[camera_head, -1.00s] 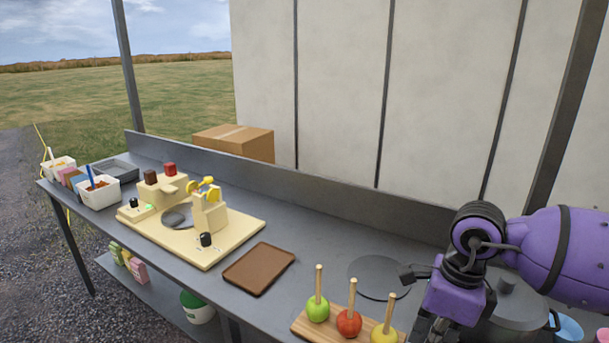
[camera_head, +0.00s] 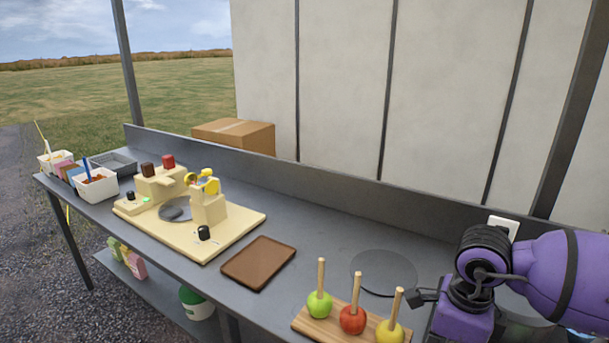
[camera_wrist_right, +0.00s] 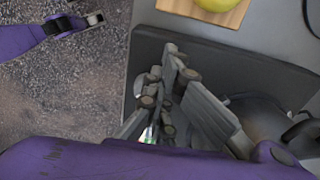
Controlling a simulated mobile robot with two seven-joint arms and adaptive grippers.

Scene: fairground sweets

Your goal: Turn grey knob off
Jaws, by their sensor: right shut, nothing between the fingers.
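No knob that is clearly grey shows. In the head view, a cream machine board (camera_head: 240,229) carries a dark knob (camera_head: 203,233) at its near corner. Another small dark knob (camera_head: 130,196) sits at its left end beside a lit green light (camera_head: 146,200). In the right wrist view my right gripper (camera_wrist_right: 172,62) is shut and empty. Its fingers appear over a dark grey slab (camera_wrist_right: 225,62) at the table's edge; contact cannot be told. A small green-white spot (camera_wrist_right: 148,135) shows between the finger links.
Candy apples on sticks stand on a wooden board (camera_head: 309,322) near my right arm. A brown tray (camera_head: 258,262) and a round dark plate (camera_head: 384,272) lie on the grey table. A white wall box (camera_head: 503,227) is behind my arm. Bare table lies between tray and plate.

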